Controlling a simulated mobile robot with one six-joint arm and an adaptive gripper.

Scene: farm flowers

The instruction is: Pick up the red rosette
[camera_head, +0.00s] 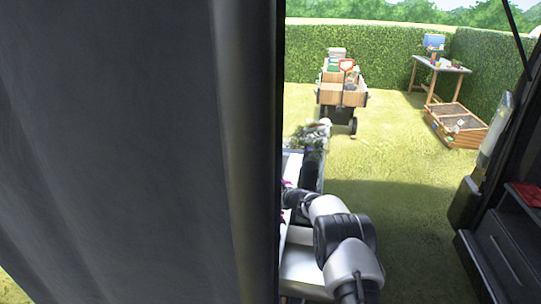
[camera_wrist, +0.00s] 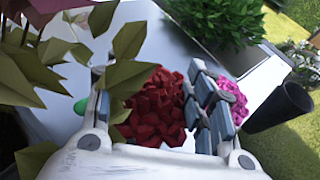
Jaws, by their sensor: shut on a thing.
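The red rosette (camera_wrist: 155,108), a dense ball of dark red petals, sits between the two fingers of my gripper (camera_wrist: 150,82) in the wrist view. The fingers are shut on it, one on each side. Green leaves partly cover the left finger and the rosette's left edge. In the head view my arm reaches toward a pale table by the dark panel. The gripper's fingertips and the rosette cannot be made out there.
A dark cylindrical pot (camera_wrist: 280,108) stands at right. In the head view, a loaded cart (camera_head: 342,92) and a wooden planter (camera_head: 458,128) stand on the grass.

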